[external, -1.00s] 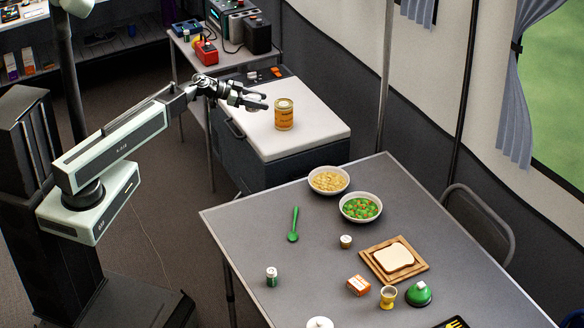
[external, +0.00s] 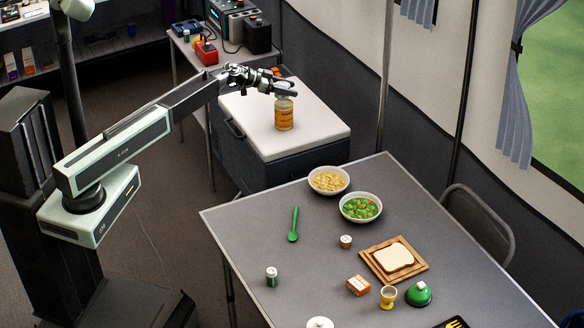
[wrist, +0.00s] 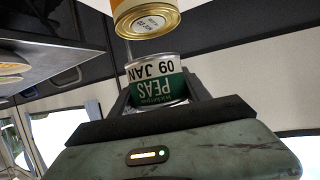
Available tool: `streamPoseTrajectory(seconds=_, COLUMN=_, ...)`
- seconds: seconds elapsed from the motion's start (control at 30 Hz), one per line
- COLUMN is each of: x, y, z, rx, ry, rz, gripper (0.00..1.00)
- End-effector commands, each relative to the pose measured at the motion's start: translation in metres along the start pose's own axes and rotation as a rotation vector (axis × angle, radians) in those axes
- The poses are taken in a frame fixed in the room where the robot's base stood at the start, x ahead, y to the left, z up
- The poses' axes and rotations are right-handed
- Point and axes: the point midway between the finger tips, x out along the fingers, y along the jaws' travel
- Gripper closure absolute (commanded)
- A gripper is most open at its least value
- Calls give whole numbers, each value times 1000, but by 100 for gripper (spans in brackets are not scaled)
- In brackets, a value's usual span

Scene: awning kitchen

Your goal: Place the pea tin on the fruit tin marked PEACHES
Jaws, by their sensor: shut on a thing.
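The pea tin (wrist: 158,90), with a green label and a pale date band, is between my gripper's jaws in the wrist view, its word PEAS upside down in that picture. My gripper (external: 286,89) is shut on it, just above an orange tin (external: 284,115) standing upright on a white-topped cabinet. The orange tin (wrist: 150,22) also shows at the top of the wrist view, its dated metal end towards the camera and apart from the pea tin in the picture. The word PEACHES cannot be read. The pea tin is not clear in the external view.
The white cabinet top (external: 315,132) is otherwise clear around the orange tin, apart from small items at its back edge. A side table behind holds a red box (external: 206,53) and machines. The grey table (external: 240,215) in front carries bowls, bread and small items.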

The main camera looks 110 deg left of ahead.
Motion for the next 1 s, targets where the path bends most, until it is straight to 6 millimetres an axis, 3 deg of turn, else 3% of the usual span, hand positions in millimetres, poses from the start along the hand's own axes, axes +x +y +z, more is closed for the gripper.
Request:
streamPoseTrajectory(seconds=0.13, x=11, y=-6, z=0, rx=0, ry=0, rz=0, gripper=92)
streamPoseTrajectory(seconds=0.3, x=21, y=-4, z=33, rx=0, ry=0, rz=0, gripper=92)
streamPoseTrajectory(seconds=0.7, x=22, y=-4, z=35, rx=0, ry=0, rz=1, gripper=92)
streamPoseTrajectory(seconds=0.73, x=21, y=-4, z=34, rx=0, ry=0, rz=1, gripper=40)
streamPoseTrajectory(seconds=0.8, x=21, y=-4, z=33, rx=0, ry=0, rz=1, gripper=24)
streamPoseTrajectory(seconds=1.0, x=21, y=-4, z=33, rx=0, ry=0, rz=1, gripper=24)
